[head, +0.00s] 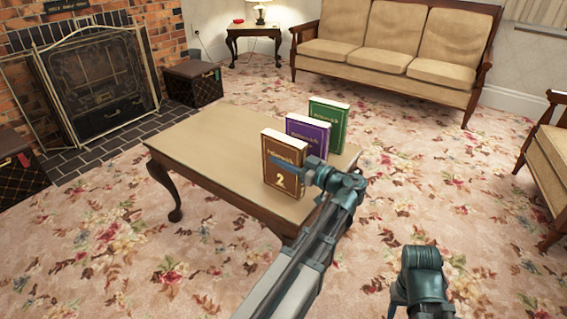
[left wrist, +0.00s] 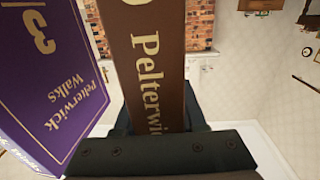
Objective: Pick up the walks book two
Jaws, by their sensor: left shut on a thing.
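The walks book two is a brown book (head: 281,180) with a gold "2" on its cover, upright at the near right part of the table (head: 200,145). My left gripper (head: 292,161) is shut on it near its upper part. In the left wrist view, the brown spine (left wrist: 155,65) with "Pelterwick" lettering sits between the fingers. I cannot tell whether its base touches the tabletop. My right gripper (head: 398,293) is low at the bottom right, away from the table; its jaws are not clear.
A purple book (head: 310,135), numbered 3 in the left wrist view (left wrist: 50,85), stands just behind the brown one. A green book (head: 330,122) stands behind that. The table's left part is bare. A sofa (head: 395,50) and fireplace (head: 95,80) are farther back.

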